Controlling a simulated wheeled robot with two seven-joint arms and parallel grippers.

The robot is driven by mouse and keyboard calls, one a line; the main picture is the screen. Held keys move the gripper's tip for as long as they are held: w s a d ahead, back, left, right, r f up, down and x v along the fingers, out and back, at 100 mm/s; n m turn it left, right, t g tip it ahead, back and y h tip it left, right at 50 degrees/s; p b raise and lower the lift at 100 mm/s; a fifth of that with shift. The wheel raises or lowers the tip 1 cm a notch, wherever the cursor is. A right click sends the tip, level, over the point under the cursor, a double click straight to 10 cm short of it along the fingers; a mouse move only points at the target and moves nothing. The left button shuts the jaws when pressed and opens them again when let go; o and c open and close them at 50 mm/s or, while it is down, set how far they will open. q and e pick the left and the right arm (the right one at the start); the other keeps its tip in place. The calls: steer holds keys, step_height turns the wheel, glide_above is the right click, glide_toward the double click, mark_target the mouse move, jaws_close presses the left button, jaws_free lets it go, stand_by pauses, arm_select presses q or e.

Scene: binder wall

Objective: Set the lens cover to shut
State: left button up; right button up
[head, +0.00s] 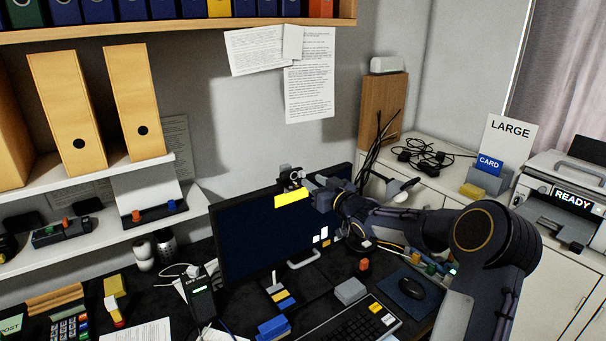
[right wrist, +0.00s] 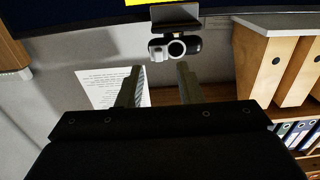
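A small dark webcam (head: 291,176) sits on the top edge of the monitor (head: 262,232), above a yellow note (head: 291,198). In the right wrist view, which is upside down, the webcam (right wrist: 175,47) shows its round, pale-ringed lens, which looks uncovered. A flat dark flap (right wrist: 175,17) lies between the webcam body and the monitor; I cannot tell for sure that it is the lens cover. My right gripper (head: 316,187) is close to the webcam's right side. Its fingers (right wrist: 161,70) are apart with nothing between them, pointing towards the webcam without visibly touching it. My left gripper is out of view.
Papers (head: 309,92) hang on the wall behind, below a binder shelf (head: 180,30). Left shelves hold tan binders (head: 68,110). The desk holds a keyboard (head: 352,322), a mouse (head: 412,288) and several small items. A printer (head: 565,195) stands right. Space above the monitor is free.

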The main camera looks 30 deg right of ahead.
mark_target(304, 176)
steer(key=shift+w+a+p, duration=0.1)
steer(key=shift+w+p, duration=0.4)
steer(key=shift+w, duration=1.4)
jaws_close()
steer(key=shift+f, duration=0.1)
